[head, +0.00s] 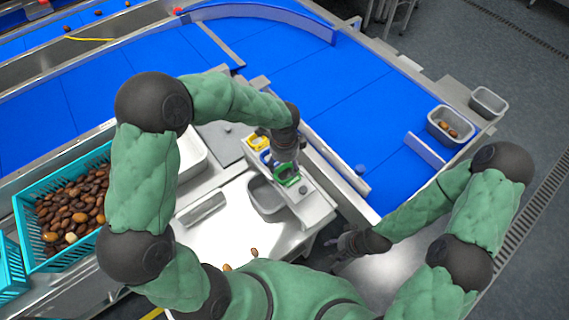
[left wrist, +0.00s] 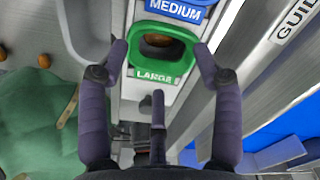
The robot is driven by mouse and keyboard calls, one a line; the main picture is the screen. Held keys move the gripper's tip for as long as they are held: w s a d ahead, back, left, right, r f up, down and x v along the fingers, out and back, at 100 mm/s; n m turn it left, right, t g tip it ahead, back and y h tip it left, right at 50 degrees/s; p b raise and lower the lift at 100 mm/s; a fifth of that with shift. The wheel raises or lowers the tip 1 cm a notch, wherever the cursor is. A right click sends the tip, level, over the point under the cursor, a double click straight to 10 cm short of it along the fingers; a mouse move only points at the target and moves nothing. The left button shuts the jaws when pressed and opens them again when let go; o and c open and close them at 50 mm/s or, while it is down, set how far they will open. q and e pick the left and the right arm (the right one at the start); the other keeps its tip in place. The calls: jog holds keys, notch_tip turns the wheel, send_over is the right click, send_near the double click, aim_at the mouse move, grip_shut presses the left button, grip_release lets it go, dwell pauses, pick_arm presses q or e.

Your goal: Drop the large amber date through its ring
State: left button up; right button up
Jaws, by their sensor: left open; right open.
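The green ring marked LARGE (left wrist: 160,73) sits at the top middle of the left wrist view, and it also shows in the head view (head: 290,181). A brown-amber date (left wrist: 157,41) shows inside the ring's opening; how deep it lies I cannot tell. My left gripper (left wrist: 161,52) is open, its fingers apart on either side of the ring, with nothing between them above it. In the head view my left gripper (head: 286,165) hangs over the ring and partly hides it. My right gripper (head: 343,246) is open and empty beside the work table.
The blue MEDIUM ring (left wrist: 180,10) and a yellow ring (head: 257,142) stand beyond the green one. A grey bin (head: 262,203) is beside them. Loose dates (head: 254,252) lie on the white table (head: 215,232). A teal crate (head: 28,215) of dates stands left.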

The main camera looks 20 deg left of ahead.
notch_tip(320, 180, up, 5)
jog(key=p, duration=0.4)
jog(key=shift+f, duration=0.15)
jog(key=shift+f, duration=0.1)
dwell(0.5)
